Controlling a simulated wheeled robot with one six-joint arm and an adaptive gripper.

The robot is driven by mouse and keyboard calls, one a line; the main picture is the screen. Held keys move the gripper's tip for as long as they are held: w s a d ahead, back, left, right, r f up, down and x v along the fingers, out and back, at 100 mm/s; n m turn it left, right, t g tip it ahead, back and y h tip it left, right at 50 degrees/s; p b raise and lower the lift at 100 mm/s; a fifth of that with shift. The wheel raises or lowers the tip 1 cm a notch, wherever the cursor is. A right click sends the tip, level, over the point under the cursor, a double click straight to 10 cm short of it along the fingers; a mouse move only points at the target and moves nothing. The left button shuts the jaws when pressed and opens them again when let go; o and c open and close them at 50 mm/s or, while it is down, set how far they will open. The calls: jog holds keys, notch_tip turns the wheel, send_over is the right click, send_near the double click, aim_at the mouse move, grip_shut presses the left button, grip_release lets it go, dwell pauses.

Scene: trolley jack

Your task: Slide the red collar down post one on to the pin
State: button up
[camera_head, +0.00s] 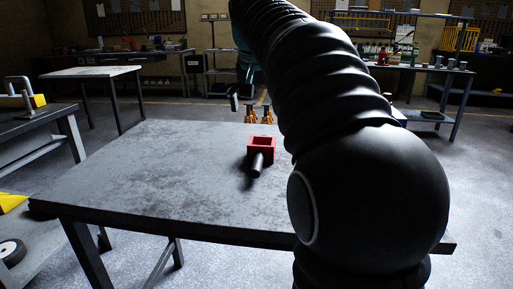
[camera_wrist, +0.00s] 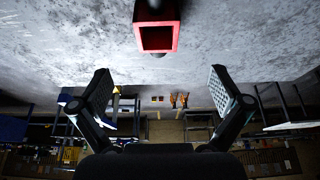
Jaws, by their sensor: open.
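The red collar (camera_head: 262,143), a square open frame, is on the grey workbench near its right side in the head view. A short dark cylinder (camera_head: 257,165) sticks out from its near side; I cannot tell whether it is a handle or a post. In the wrist view the collar (camera_wrist: 158,38) shows at the top centre, ahead of and apart from the fingertips. My gripper (camera_wrist: 162,88) is open and empty, its two padded fingers wide apart. In the head view my gripper (camera_head: 243,98) is beyond the collar, partly hidden by my arm. I cannot make out post one or the pin.
Another table (camera_head: 90,72) stands behind left, and a shelf bench (camera_head: 440,70) with bottles behind right. My arm hides the bench's right part.

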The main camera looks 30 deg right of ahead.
send_near(262, 139)
jog(key=f, duration=0.1)
jog(key=s+f, duration=0.2)
jog(key=shift+a+f+b, duration=0.3)
jog(key=shift+a+b, duration=0.05)
jog(key=shift+x, duration=2.9)
jog(key=shift+a, duration=0.1)
jog(key=shift+r, duration=0.1)
jog(key=c, duration=1.7)
jog(key=shift+r, duration=0.5)
jog(key=r, duration=0.2)
jog(key=d+r, duration=0.1)
jog(key=r, duration=0.1)
jog(key=shift+s, duration=0.3)
jog(key=s+d+r, duration=0.1)
jog(key=d+r, duration=0.1)
jog(key=d, duration=0.1)
jog(key=s+d+r, duration=0.2)
jog(key=d, duration=0.1)
jog(key=s+d+r+p, duration=0.1)
jog(key=s+d+r, duration=0.1)
jog(key=d, duration=0.1)
jog(key=shift+s, duration=0.25)
